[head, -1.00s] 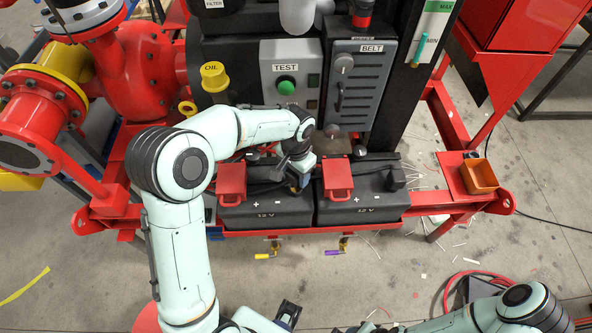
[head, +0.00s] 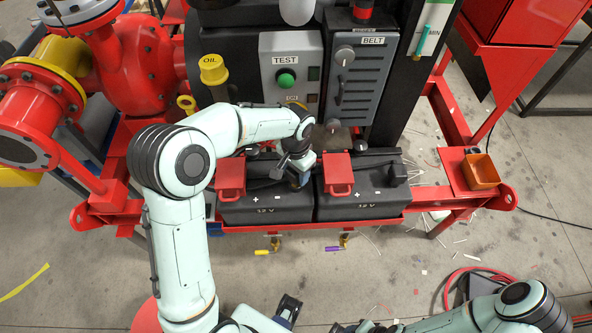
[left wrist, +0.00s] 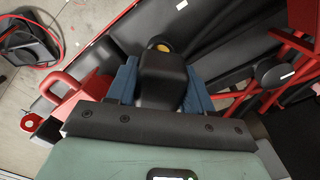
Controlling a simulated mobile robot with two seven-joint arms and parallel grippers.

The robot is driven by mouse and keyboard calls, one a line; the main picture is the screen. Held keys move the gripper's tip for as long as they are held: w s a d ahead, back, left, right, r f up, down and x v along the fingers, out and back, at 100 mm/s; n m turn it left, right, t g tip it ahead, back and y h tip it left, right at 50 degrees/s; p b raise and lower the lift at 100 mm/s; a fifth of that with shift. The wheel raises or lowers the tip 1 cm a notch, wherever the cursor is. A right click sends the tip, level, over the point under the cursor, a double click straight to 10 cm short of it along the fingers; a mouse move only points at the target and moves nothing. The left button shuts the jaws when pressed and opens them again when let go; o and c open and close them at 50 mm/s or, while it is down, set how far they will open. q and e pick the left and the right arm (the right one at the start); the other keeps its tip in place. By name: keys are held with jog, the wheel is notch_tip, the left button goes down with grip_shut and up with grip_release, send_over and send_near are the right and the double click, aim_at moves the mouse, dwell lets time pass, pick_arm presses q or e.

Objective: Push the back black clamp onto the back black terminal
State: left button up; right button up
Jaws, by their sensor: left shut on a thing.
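The black clamp (left wrist: 163,80) sits between the blue fingers of my left gripper (left wrist: 162,88) in the left wrist view; the gripper is shut on it. A brass-coloured round spot (left wrist: 162,46) shows at the clamp's far end. In the head view my left gripper (head: 301,178) is over the inner edges of two black batteries, the left one (head: 265,207) and the right one (head: 362,205). The gripper and arm hide the clamp and back black terminal there; I cannot tell whether they touch.
Red covers stand on the left battery (head: 231,178) and right battery (head: 338,174). A grey belt panel (head: 361,90) and test box (head: 289,75) rise close behind. An orange bin (head: 481,170) is at the right. Floor in front is mostly clear.

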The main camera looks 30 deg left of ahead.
pick_arm(q)
jog(key=shift+f+b, duration=1.1)
jog(key=shift+f, duration=0.65)
dwell(0.3)
jog(key=o, duration=1.3)
jog(key=shift+o, duration=0.2)
jog(key=shift+r, duration=0.1)
notch_tip(320, 180, up, 13)
jog(key=shift+r+p, duration=0.15)
jog(key=shift+p, duration=0.65)
